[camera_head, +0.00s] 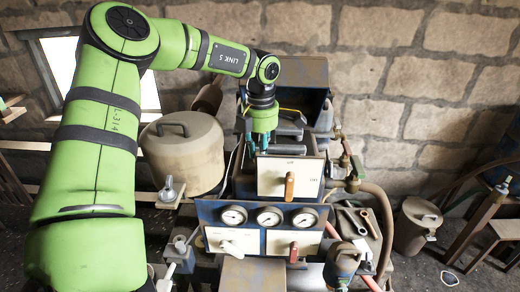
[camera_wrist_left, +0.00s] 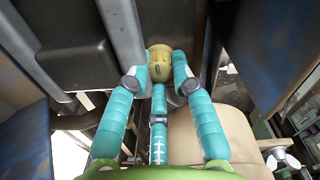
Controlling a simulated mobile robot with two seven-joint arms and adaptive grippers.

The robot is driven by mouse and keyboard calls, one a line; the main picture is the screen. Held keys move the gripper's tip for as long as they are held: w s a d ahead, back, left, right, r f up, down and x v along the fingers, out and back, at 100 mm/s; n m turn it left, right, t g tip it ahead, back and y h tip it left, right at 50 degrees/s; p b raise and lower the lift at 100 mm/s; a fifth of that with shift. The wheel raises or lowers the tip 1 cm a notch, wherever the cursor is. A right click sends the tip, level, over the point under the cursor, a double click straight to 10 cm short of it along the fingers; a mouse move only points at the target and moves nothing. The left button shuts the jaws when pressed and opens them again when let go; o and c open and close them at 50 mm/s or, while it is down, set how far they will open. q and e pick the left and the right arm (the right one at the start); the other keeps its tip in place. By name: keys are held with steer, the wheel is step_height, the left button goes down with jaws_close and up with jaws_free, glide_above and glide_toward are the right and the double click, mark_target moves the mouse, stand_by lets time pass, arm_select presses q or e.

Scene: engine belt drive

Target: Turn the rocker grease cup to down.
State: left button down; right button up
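In the left wrist view, a yellow, rounded cup (camera_wrist_left: 160,64) with small dark marks sits at top centre; it looks like the rocker grease cup. The teal fingers of my left gripper (camera_wrist_left: 161,72) are on both sides of it, their tips against its sides, with a third finger below the middle. No gap shows between the side fingertips and the cup. In the head view my left gripper (camera_head: 262,145) points down behind the upper white panel, and the cup is hidden there. The cup's present setting cannot be read. My right gripper is not in view.
The upper panel (camera_head: 270,178) has an orange lever (camera_head: 289,187). Below are three gauges (camera_head: 269,217), a white lever (camera_head: 230,248) and a red lever (camera_head: 293,252). A beige tank (camera_head: 182,155) stands left of the gripper. Dark machine walls (camera_wrist_left: 250,55) closely flank the fingers.

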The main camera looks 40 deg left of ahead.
arm_select(q)
steer(key=shift+f+m+b, duration=0.2)
steer(key=shift+m+b, duration=0.1)
steer(key=shift+b, duration=0.3)
steer(key=shift+r+m+b, duration=0.15)
steer(key=shift+m+b, duration=0.25)
steer(key=shift+r, duration=0.1)
steer(key=c, duration=1.1)
jaws_free()
steer(key=shift+o, duration=0.2)
steer(key=shift+w+d, duration=0.1)
steer(key=shift+d, duration=0.05)
